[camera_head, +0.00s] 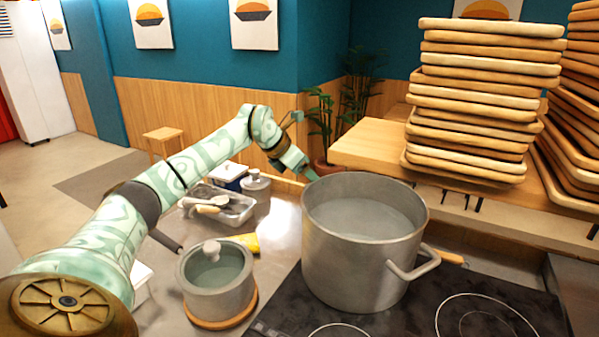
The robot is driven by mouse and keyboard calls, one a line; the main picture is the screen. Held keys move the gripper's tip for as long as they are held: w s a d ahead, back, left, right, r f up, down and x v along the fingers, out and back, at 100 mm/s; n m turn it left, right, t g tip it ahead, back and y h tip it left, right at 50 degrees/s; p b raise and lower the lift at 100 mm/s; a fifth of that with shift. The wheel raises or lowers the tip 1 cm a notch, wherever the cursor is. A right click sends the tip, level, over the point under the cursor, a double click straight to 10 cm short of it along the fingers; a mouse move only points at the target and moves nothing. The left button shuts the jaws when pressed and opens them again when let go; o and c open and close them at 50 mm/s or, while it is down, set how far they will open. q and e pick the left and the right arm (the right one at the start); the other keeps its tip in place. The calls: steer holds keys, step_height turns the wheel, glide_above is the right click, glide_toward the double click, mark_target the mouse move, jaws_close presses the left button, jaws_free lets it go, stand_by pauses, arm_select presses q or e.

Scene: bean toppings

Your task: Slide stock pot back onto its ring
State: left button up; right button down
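The stock pot (350,257) is a large grey metal pot filled with pale liquid. It stands upright on the left part of the black cooktop (408,315). One loop handle (418,265) shows at its front right; any opposite handle is hidden. A white ring (340,327) shows partly in front of the pot, and another ring (485,318) lies clear to its right. My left gripper (308,172) is at the pot's far left rim; whether it touches the pot or is open is unclear. My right gripper is not in view.
A small lidded pot (217,280) sits on a round wooden trivet (250,310) left of the cooktop. A metal tray (240,210) with utensils and a lidded canister (256,186) stand behind. Stacked wooden trays (480,100) stand on a raised shelf at right.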

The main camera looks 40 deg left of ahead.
arm_select(q)
steer(key=x, duration=0.4)
steer(key=b+x, duration=0.1)
steer(key=x, duration=0.1)
steer(key=shift+w+d+f, duration=0.1)
steer(key=shift+d+f, duration=0.1)
steer(key=shift+d, duration=0.25)
steer(key=shift+w+d, duration=0.1)
steer(key=shift+d, duration=0.05)
steer(key=c, duration=0.9)
steer(key=shift+r, duration=0.1)
steer(key=shift+a+r, duration=0.1)
steer(key=shift+a, duration=0.15)
